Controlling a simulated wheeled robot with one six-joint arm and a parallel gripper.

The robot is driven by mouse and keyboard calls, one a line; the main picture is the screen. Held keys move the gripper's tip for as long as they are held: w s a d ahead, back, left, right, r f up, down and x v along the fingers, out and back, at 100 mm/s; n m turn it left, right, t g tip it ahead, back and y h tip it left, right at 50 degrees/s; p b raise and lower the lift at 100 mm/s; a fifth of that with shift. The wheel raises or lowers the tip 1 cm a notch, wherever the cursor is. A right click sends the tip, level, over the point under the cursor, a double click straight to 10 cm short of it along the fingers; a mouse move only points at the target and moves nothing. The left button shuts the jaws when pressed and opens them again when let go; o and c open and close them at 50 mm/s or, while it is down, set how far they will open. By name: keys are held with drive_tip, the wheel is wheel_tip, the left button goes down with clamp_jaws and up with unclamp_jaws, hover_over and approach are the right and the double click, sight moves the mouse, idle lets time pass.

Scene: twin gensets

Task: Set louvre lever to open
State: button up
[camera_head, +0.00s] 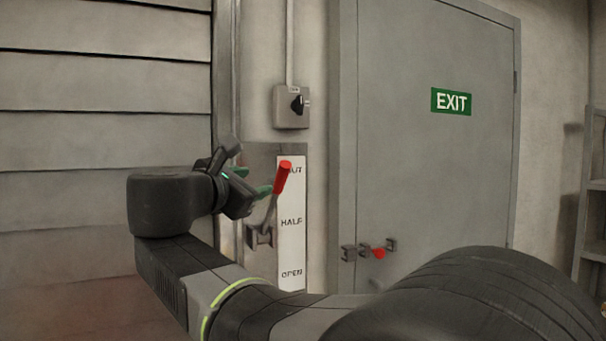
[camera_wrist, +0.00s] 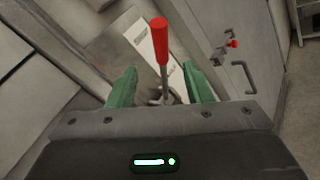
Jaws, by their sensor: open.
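The louvre lever (camera_head: 283,178) has a red grip on a grey metal arm and points up toward the SHUT mark on a white label plate (camera_head: 291,248) marked SHUT, HALF and OPEN. Its pivot bracket (camera_head: 259,237) is on the wall plate at the left of the label. My gripper (camera_head: 253,182) is open, just left of the red grip. In the wrist view the lever (camera_wrist: 162,42) stands between my two green fingers (camera_wrist: 160,88), its red end reaching beyond the fingertips. I cannot tell whether either finger touches it.
A grey rotary switch box (camera_head: 291,106) is on the wall above the label. The louvre slats (camera_head: 105,120) are at the left. A grey door with an EXIT sign (camera_head: 451,101) and a red-ended latch (camera_head: 378,253) is at the right. Shelving (camera_head: 590,215) stands at the far right.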

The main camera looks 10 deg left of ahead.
sight(279, 178)
drive_tip(key=p+x, duration=0.2)
drive_tip(key=x, duration=1)
drive_tip(key=shift+w+d, duration=0.1)
drive_tip(key=shift+w, duration=0.25)
drive_tip(key=shift+f, duration=0.1)
clamp_jaws()
